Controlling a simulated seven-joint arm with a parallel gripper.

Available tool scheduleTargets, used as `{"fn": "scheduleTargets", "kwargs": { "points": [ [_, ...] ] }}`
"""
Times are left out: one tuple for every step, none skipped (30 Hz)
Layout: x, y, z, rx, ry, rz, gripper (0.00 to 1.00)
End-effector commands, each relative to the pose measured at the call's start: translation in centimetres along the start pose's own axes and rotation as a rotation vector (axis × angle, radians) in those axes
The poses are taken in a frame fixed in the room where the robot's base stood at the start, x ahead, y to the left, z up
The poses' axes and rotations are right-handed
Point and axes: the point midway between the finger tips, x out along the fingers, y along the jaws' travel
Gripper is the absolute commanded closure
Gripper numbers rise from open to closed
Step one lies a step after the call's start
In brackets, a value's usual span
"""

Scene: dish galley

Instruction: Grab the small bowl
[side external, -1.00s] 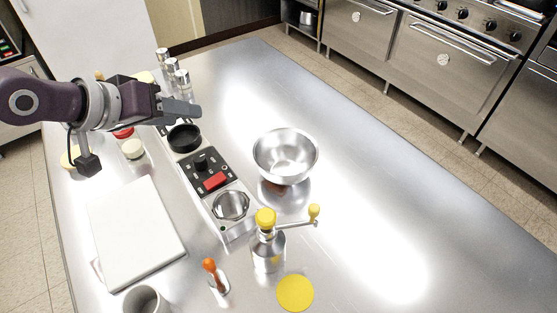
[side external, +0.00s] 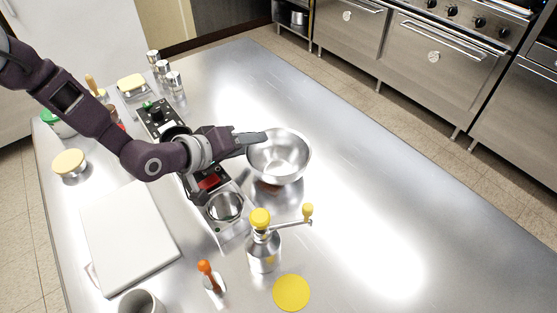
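A shiny metal bowl (side external: 279,160) stands upright and empty near the middle of the steel table. A smaller round metal vessel (side external: 225,208) sits in the narrow holder to its left and nearer the camera. My gripper (side external: 255,141) reaches in from the left, and its fingertips overlap the left rim of the larger bowl in the picture. I cannot tell whether they touch it or hang above it. The fingers are seen edge-on, so their opening is hidden. Nothing shows held in them.
A metal mill (side external: 263,249) with a yellow knob and side crank stands in front of the bowl. A yellow disc (side external: 291,292), an orange-topped tool (side external: 205,267) and a white board (side external: 128,238) lie nearer. Shakers (side external: 163,72) stand at the back. The table's right side is clear.

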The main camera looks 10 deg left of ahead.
Motion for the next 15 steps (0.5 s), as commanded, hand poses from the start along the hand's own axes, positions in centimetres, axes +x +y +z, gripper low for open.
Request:
{"fn": "scheduleTargets", "kwargs": {
  "points": [
    [-0.01,0.00,-0.01,0.000,0.000,0.000,0.63],
    [-0.02,0.00,-0.01,0.000,0.000,0.000,0.69],
    [-0.02,0.00,-0.01,0.000,0.000,0.000,0.77],
    [-0.03,0.00,-0.01,0.000,0.000,0.000,0.83],
    [-0.03,0.00,-0.02,0.000,0.000,0.000,0.89],
    [-0.03,0.01,-0.02,0.000,0.000,0.000,0.96],
    [-0.03,0.01,-0.02,0.000,0.000,0.000,1.00],
    [-0.04,0.01,-0.02,0.000,0.000,0.000,1.00],
    [-0.04,0.01,-0.02,0.000,0.000,0.000,1.00],
    [-0.04,0.01,-0.02,0.000,0.000,0.000,1.00],
    [-0.04,0.02,-0.02,0.000,0.000,0.000,1.00],
    [-0.04,0.02,-0.02,0.000,0.000,0.000,1.00],
    [-0.04,0.02,-0.03,0.000,0.000,0.000,1.00],
    [-0.05,0.02,-0.03,0.000,0.000,0.000,1.00],
    [-0.05,0.02,-0.03,0.000,0.000,0.000,1.00]
  ]
}}
